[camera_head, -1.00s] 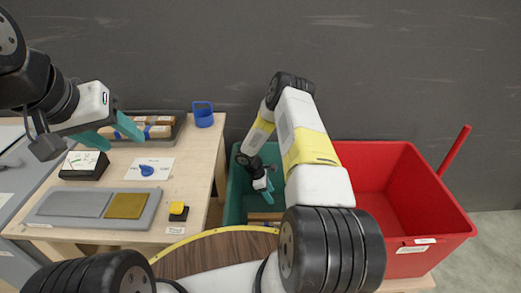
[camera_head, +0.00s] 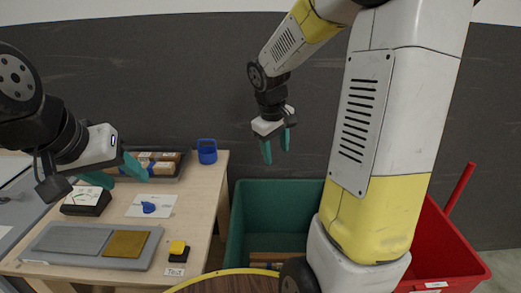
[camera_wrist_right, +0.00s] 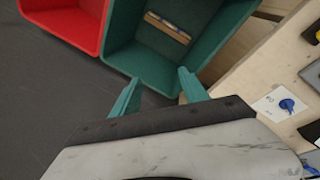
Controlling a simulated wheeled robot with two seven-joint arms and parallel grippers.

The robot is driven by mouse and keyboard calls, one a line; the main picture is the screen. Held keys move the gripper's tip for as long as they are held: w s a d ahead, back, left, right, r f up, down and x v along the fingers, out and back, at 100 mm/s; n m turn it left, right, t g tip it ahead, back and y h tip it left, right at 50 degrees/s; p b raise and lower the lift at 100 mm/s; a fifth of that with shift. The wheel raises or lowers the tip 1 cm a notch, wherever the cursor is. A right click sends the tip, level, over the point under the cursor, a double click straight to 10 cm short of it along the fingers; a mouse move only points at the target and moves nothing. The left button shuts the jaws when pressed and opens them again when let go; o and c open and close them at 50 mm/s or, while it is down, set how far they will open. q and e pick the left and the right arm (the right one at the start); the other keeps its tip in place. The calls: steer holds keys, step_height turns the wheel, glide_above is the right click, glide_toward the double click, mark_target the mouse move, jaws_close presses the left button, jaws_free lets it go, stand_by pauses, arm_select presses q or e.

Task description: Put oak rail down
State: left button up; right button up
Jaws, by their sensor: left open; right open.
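A wooden rail (camera_wrist_right: 167,27) with a grey-blue patch lies in the green bin (camera_wrist_right: 132,58), seen in the right wrist view. In the head view a brown wooden piece (camera_head: 278,257) shows low inside the green bin (camera_head: 272,190); my right arm hides part of the bin. My right gripper (camera_head: 276,153) is open and empty above the bin, its teal fingers pointing down. Its fingers also show apart in the right wrist view (camera_wrist_right: 158,84). My left gripper (camera_head: 117,173) is open over the left part of the table, with nothing visible between its fingers.
A red bin (camera_head: 447,250) stands to the right of the green one. The wooden table (camera_head: 205,195) holds a tray (camera_head: 180,172) of wooden pieces, a blue cup (camera_head: 207,151), a grey pad tray (camera_head: 52,241), a black box (camera_head: 86,201) and a yellow-topped button (camera_head: 178,250).

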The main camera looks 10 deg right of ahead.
steer(key=s+a+r+m+t+y, duration=0.2)
steer(key=s+r, duration=0.3)
steer(key=s, duration=0.4)
steer(key=s+a+r+m+t+y, duration=0.1)
steer(key=s+a+r, duration=0.3)
steer(key=s, duration=0.5)
steer(key=shift+a+r+m+t+y, duration=0.25)
steer(key=shift+r+m+t+y, duration=0.2)
steer(key=shift+m, duration=0.45)
arm_select(q)
steer(key=c, duration=0.3)
arm_select(e)
steer(key=shift+w, duration=0.1)
steer(key=c, duration=0.3)
arm_select(q)
steer(key=shift+a, duration=0.15)
steer(key=shift+c, duration=0.2)
arm_select(e)
steer(key=shift+a, duration=0.1)
steer(key=shift+c, duration=0.2)
